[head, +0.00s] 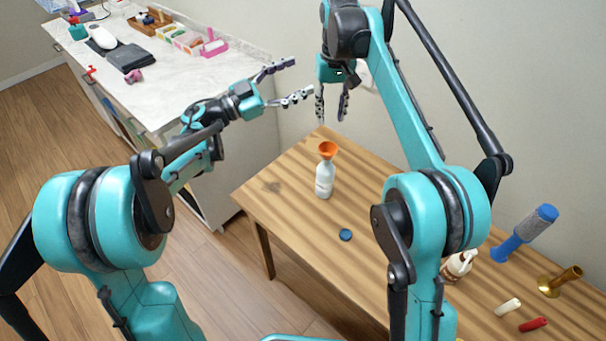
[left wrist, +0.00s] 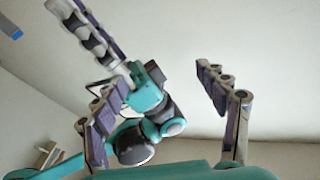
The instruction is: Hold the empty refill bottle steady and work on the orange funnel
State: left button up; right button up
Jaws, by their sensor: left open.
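The white refill bottle (head: 325,182) stands upright on the wooden table near its far left corner. The orange funnel (head: 328,150) sits upright on the bottle's mouth. A dark blue round cap (head: 345,235) lies on the table in front of the bottle. My left gripper (head: 296,80) is open and empty, in the air above and to the left of the funnel. My right gripper (head: 332,112) hangs with its fingers downward above the funnel, apart from it; its fingers are spread with nothing between them. The left wrist view shows my left fingers wide apart and my right gripper beyond, but no bottle.
A whitish bottle (head: 458,265), a blue brush (head: 525,233), a brass object (head: 560,281), a white piece (head: 508,307) and a red piece (head: 533,324) are at the table's right. A white counter (head: 175,75) with trays stands behind left. The wall is close behind the table.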

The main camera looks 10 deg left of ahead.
pick_arm(q)
notch_tip(320, 180, down, 17)
jog(key=d+g+y, duration=0.2)
jog(key=g, duration=0.3)
jog(key=g+y, duration=0.2)
send_near(325, 178)
jog(key=w+d+f, duration=0.2)
jog(key=w+f, duration=0.1)
jog(key=w, duration=0.1)
jog(key=shift+s+f+x, duration=0.1)
jog(key=shift+f+x, duration=0.1)
jog(key=shift+x, duration=1.15)
jog(key=shift+s+f+x, duration=0.15)
jog(key=shift+x, duration=1.2)
jog(key=shift+s+f+x, duration=0.1)
jog(key=shift+f+x, duration=0.1)
jog(key=shift+x, duration=1.15)
jog(key=shift+a, duration=0.1)
